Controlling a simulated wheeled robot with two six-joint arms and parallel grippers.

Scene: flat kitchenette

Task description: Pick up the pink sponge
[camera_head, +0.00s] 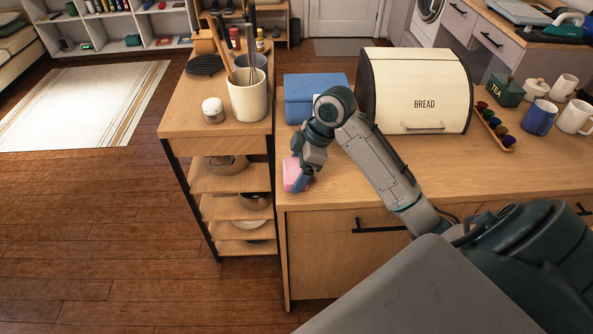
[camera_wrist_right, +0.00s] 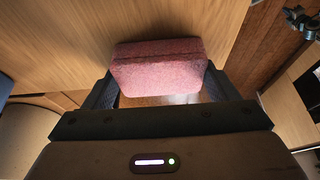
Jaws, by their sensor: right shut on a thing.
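The pink sponge (camera_head: 293,172) is at the left front corner of the wooden counter, partly hidden by my right gripper (camera_head: 301,178). In the right wrist view, the sponge (camera_wrist_right: 158,66) sits between the two dark fingers of my right gripper (camera_wrist_right: 160,88), which are shut on its two ends. Whether the sponge still touches the counter is hard to tell. My left gripper is not in view.
A blue box (camera_head: 305,92) and a cream bread bin (camera_head: 420,92) stand behind my right arm. A wooden rack (camera_head: 180,122) with a utensil crock (camera_head: 247,98) is to the left. The counter front (camera_head: 420,172) is clear under my arm.

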